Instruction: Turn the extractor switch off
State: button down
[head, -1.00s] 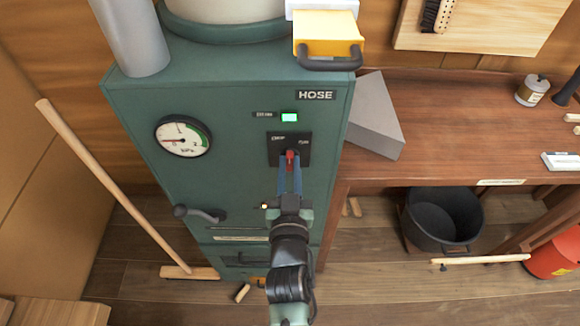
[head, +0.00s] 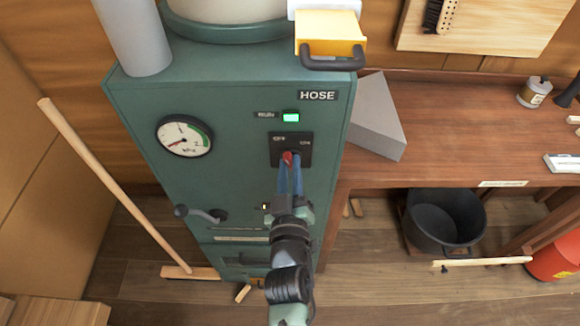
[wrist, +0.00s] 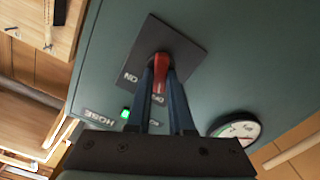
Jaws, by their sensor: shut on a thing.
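The extractor switch is a red handle (head: 287,156) on a dark plate (head: 276,150) on the front of the green cabinet (head: 235,105). The plate has one label at its upper left and another at its upper right; the wrist view shows ON and what looks like OFF. My gripper (head: 289,166) is shut on the red handle, with a blue finger on each side. In the wrist view the red handle (wrist: 161,70) sits between the fingertips (wrist: 162,77). Its exact angle is hard to tell. A small lamp (head: 291,118) above the plate glows green.
A round gauge (head: 184,136) and a dark crank handle (head: 200,213) are on the cabinet front. A yellow box with a dark handle (head: 330,45) juts out above. A broom (head: 110,170) leans at left. A wooden bench (head: 470,120) stands at right, above a black bucket (head: 443,222).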

jog(key=c, duration=0.8)
grip_release()
jog(key=shift+s, duration=0.1)
jog(key=s+b, duration=0.2)
jog(key=s, duration=1)
jog(key=shift+s+b, duration=0.4)
